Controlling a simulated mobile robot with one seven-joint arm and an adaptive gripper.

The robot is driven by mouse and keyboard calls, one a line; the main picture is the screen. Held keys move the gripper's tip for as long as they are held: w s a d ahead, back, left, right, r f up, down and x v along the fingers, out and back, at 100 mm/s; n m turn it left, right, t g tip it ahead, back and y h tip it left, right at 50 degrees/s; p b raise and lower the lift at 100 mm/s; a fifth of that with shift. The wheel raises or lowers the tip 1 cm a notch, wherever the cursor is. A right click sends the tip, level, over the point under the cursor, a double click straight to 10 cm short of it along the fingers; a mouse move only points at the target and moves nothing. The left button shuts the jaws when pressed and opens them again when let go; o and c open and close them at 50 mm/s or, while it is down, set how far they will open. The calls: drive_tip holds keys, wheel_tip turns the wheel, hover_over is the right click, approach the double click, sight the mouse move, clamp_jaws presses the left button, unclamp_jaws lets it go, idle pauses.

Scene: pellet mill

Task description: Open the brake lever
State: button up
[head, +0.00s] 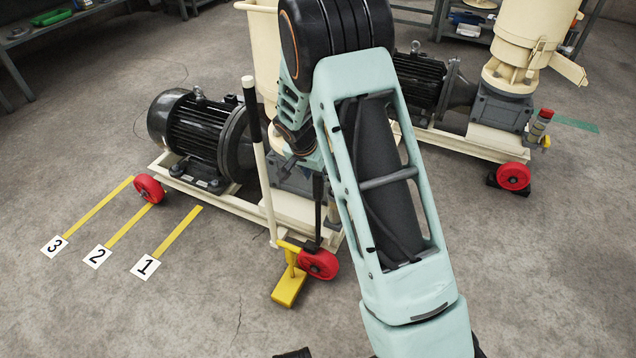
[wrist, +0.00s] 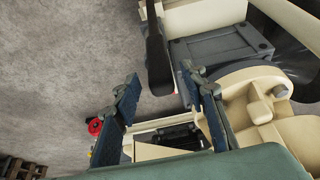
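The brake lever (head: 263,175) stands at the near end of the mill's base in the head view. A yellow foot (head: 289,290) sits below the bracket on the floor. My gripper (head: 292,165) is right of the pole, partly hidden by my arm. In the wrist view my gripper (wrist: 160,76) is open, its two fingers apart. A black bar, probably the lever's grip (wrist: 157,55), shows between the fingertips; I cannot tell its depth or whether it touches.
The mill's black motor (head: 197,125) and cream base lie behind and left of the lever. Floor marks numbered 1 (head: 146,266), 2 and 3 lie left with yellow lines. A second mill (head: 500,105) stands behind at right.

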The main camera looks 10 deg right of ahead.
drive_tip(key=shift+x, duration=1.5)
drive_tip(key=shift+c, duration=0.3)
clamp_jaws()
